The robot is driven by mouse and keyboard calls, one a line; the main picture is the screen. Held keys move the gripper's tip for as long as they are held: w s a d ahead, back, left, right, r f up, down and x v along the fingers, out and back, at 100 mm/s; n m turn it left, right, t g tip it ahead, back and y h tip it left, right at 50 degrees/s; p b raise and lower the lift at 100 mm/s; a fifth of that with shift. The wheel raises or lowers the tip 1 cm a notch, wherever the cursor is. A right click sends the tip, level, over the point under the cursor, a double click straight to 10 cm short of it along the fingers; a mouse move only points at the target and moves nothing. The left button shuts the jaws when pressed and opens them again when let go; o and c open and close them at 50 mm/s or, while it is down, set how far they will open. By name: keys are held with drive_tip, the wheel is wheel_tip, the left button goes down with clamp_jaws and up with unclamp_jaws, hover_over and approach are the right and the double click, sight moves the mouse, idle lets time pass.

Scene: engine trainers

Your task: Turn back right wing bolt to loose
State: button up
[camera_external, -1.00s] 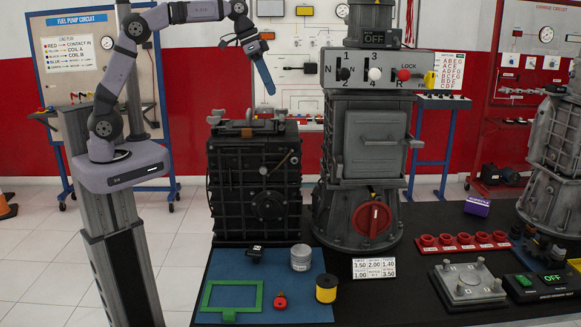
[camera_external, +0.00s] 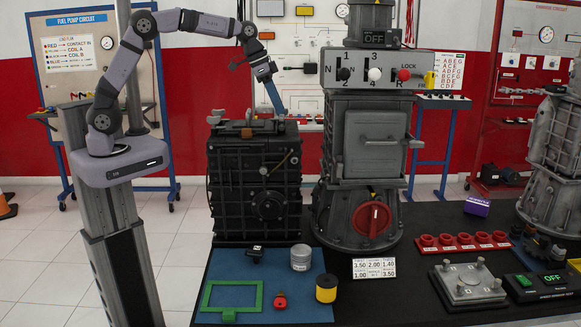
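The black ribbed engine box (camera_external: 228,190) stands on the bench, with wing bolts on its top. A grey wing bolt (camera_external: 217,114) shows at the top left. At the back right of the top, my gripper (camera_external: 280,108) points down with its blue fingers. Its tips are at the back right wing bolt, which is mostly hidden behind them. I cannot tell whether the fingers touch or grip it. From this side the fingers overlap, so their opening does not show.
A brown block (camera_external: 246,132) sits on the box's top front edge. A taller grey machine (camera_external: 370,130) with a lever panel stands close on the right. The blue mat (camera_external: 225,268) in front holds a green frame (camera_external: 204,300) and several small parts.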

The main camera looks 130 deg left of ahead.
clamp_jaws()
